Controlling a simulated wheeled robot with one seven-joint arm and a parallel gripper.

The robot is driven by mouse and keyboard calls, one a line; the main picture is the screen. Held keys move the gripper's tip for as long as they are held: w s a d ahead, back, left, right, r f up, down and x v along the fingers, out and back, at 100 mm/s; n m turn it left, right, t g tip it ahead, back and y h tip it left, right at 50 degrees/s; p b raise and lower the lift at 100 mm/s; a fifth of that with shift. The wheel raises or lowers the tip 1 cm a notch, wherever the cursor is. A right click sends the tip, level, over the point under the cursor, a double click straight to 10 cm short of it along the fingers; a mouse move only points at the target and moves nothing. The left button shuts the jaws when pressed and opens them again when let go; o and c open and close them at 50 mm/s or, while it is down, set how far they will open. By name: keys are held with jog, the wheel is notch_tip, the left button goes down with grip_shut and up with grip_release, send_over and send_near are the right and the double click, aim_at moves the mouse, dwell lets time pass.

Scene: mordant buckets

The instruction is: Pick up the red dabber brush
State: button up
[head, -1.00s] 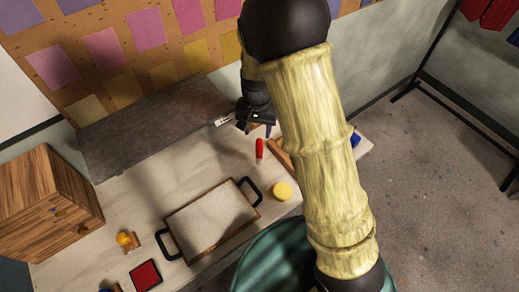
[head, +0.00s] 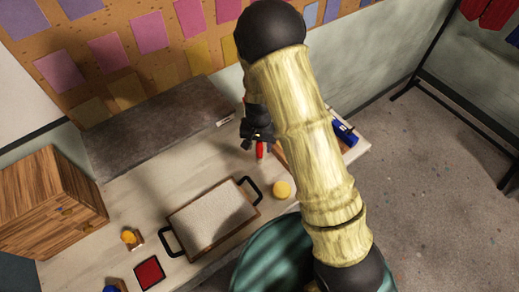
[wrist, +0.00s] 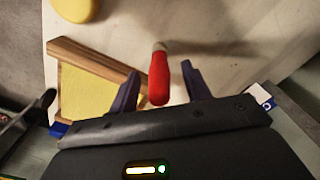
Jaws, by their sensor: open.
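The red dabber brush (head: 260,149) is on the pale worktop, just below my gripper (head: 258,142) in the head view. My gripper is open, with a gap to the brush on both sides. I cannot tell the height of the fingers relative to the brush.
A wood-framed yellow piece (wrist: 88,88) lies close to the left finger. A yellow round thing (head: 282,189) and a wooden tray with black handles (head: 170,217) are nearer the front. A grey slab (head: 150,125) stands behind. A blue object (head: 344,133) is at right, partly behind my arm.

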jog(key=shift+f, duration=1.3)
grip_shut()
jog(key=shift+r, duration=0.1)
notch_tip(320, 180, up, 10)
jog(key=shift+f+b, duration=0.1)
jog(key=shift+b, duration=0.95)
jog(key=shift+d, duration=0.1)
